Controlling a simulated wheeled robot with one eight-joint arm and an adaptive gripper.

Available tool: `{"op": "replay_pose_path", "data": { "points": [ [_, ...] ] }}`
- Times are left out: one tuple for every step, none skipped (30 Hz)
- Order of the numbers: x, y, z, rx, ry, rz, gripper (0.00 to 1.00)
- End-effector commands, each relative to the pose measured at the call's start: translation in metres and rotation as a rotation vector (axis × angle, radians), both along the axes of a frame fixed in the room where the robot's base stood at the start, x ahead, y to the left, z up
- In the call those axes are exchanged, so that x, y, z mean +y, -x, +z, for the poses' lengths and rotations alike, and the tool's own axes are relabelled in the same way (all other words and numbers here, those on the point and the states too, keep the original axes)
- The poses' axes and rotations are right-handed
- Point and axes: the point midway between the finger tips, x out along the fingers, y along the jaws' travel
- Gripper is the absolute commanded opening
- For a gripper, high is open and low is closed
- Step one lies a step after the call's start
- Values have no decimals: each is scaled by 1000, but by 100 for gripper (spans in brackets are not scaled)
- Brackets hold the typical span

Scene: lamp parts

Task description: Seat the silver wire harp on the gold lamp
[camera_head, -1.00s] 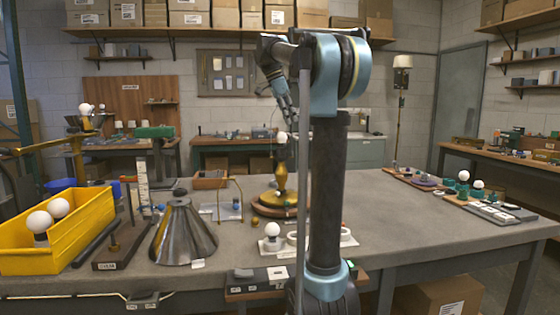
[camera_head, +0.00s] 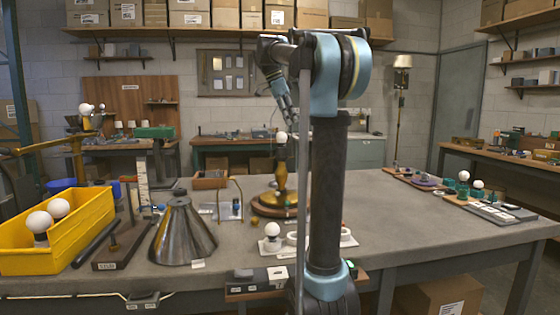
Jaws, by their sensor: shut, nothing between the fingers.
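The gold lamp (camera_head: 282,180) stands upright on a round wooden base at mid-table, partly behind my arm, with a white bulb (camera_head: 281,137) on top. A faint thin wire line shows beside the bulb, just left of my gripper; I cannot tell whether it is the silver wire harp or how it is seated. My gripper (camera_head: 289,121) points down just above and slightly right of the bulb. Its fingers are small in view but look shut and empty.
A yellow bin (camera_head: 75,235) with white bulbs, a dark metal cone shade (camera_head: 183,232) and a brass-coloured wire frame (camera_head: 241,200) stand left of the lamp. A white bulb (camera_head: 272,230) stands at the front. The table right of my arm (camera_head: 420,232) is largely clear.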

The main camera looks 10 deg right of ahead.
Motion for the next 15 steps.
{"op": "replay_pose_path", "data": {
  "points": [
    [0,1,0,1,0,1,0],
    [0,1,0,1,0,1,0],
    [0,1,0,1,0,1,0],
    [0,1,0,1,0,1,0],
    [0,1,0,1,0,1,7],
    [0,1,0,1,0,1,16],
    [0,1,0,1,0,1,23],
    [0,1,0,1,0,1,28],
    [0,0,0,0,0,0,28],
    [0,0,0,0,0,0,28],
    [0,0,0,0,0,0,28],
    [0,0,0,0,0,0,28],
    [0,0,0,0,0,0,28],
    [0,0,0,0,0,0,28],
    [0,0,0,0,0,0,28]
  ]
}}
